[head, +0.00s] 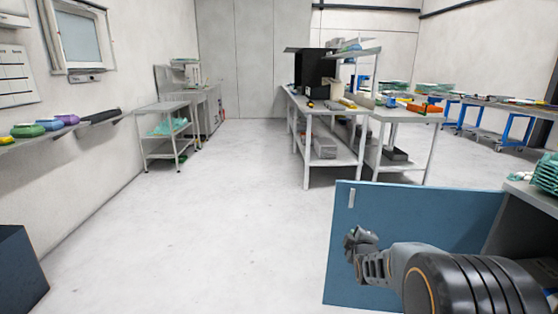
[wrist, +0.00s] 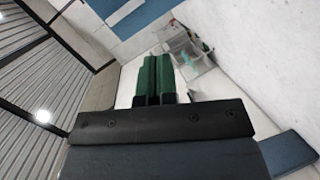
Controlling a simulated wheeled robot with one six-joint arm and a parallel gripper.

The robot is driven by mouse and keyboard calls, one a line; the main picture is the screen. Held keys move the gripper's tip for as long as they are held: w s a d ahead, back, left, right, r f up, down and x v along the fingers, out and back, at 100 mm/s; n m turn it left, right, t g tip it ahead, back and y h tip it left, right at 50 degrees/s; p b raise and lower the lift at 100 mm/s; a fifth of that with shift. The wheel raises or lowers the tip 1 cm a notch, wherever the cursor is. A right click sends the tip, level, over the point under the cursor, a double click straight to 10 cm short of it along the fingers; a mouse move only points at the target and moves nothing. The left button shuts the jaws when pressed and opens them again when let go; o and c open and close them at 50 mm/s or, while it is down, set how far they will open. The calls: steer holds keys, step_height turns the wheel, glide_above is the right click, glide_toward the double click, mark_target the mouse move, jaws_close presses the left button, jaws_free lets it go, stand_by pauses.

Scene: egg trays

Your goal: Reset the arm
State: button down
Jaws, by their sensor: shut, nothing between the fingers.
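My arm (head: 440,276) reaches in from the lower right of the head view, stretched to the left in front of a blue panel. My gripper (head: 352,238) is at its far end, small and partly turned away, in open air. In the wrist view my gripper's two dark green fingers (wrist: 152,78) lie side by side, shut with nothing between them. Nothing touches the fingertips.
The blue panel (head: 410,215) stands upright close behind my arm. A grey worktop with green egg trays (head: 545,175) is at the right edge. Workbenches (head: 307,125) stand farther back. A shelf (head: 75,127) runs along the left wall. The middle floor is clear.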

steer(key=s+a+r+m+g+y+p, duration=0.1)
steer(key=s+a+r+m+g+p, duration=0.2)
steer(key=s+r+p, duration=0.5)
steer(key=s+a+r+m+g+p, duration=0.25)
steer(key=s+r+p, duration=0.2)
steer(key=r, duration=0.55)
steer(key=s+a+r+m+g+p, duration=0.1)
steer(key=s+r+m+g+p, duration=0.1)
steer(key=s+r+p, duration=0.3)
steer(key=s+a+r+m+g+y+p, duration=0.1)
steer(key=s+r+m+p, duration=0.4)
steer(key=s, duration=0.5)
steer(key=a+g+p, duration=0.1)
steer(key=g+p, duration=0.1)
steer(key=shift+s+a+g, duration=0.25)
steer(key=shift+s+g, duration=0.1)
steer(key=shift+r, duration=0.1)
